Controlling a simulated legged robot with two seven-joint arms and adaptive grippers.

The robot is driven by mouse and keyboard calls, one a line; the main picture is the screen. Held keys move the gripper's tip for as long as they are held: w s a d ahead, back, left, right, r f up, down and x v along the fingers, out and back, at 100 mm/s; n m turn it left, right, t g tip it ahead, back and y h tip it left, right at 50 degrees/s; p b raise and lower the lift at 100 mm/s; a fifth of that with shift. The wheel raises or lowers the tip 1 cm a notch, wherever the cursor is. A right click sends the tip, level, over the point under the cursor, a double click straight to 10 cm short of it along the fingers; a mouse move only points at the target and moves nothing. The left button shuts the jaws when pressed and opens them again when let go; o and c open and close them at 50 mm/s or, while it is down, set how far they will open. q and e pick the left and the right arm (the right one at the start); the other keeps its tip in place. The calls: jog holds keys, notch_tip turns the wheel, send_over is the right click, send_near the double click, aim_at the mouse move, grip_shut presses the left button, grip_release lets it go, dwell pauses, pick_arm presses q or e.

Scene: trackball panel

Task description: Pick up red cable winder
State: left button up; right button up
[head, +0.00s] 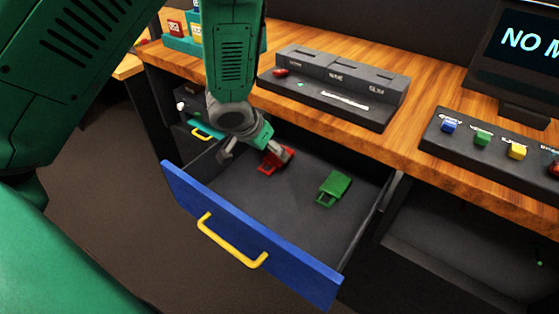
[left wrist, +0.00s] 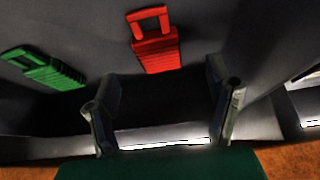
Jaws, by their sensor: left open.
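The red cable winder (head: 275,160) lies in the open blue-fronted drawer, near its back left. It has a ribbed body and a frame-like handle, and my gripper partly covers it in the head view. In the left wrist view the whole red winder (left wrist: 155,45) shows ahead of the fingers, apart from them. My left gripper (head: 245,152) is over the left part of the drawer, beside the red winder in the head view. Its two fingers (left wrist: 162,110) are spread with nothing between them. My right gripper is not in view.
A green winder (head: 334,188) lies to the right in the same drawer (head: 250,235), which has a yellow handle. The wooden desk edge (head: 360,145) overhangs the drawer's back. A dark panel (head: 335,85), a button box (head: 490,145) and a monitor stand on the desk.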

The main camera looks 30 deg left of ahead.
aim_at(275, 158)
pick_arm(q)
jog(key=x, duration=0.1)
jog(key=b+x, duration=0.1)
jog(key=x, duration=0.2)
jog(key=shift+s+d+f+b, duration=0.15)
jog(key=shift+f+b, duration=0.15)
jog(key=shift+f, duration=0.15)
jog(key=shift+w+f, duration=0.3)
jog(key=shift+f, duration=0.05)
jog(key=c, duration=1.2)
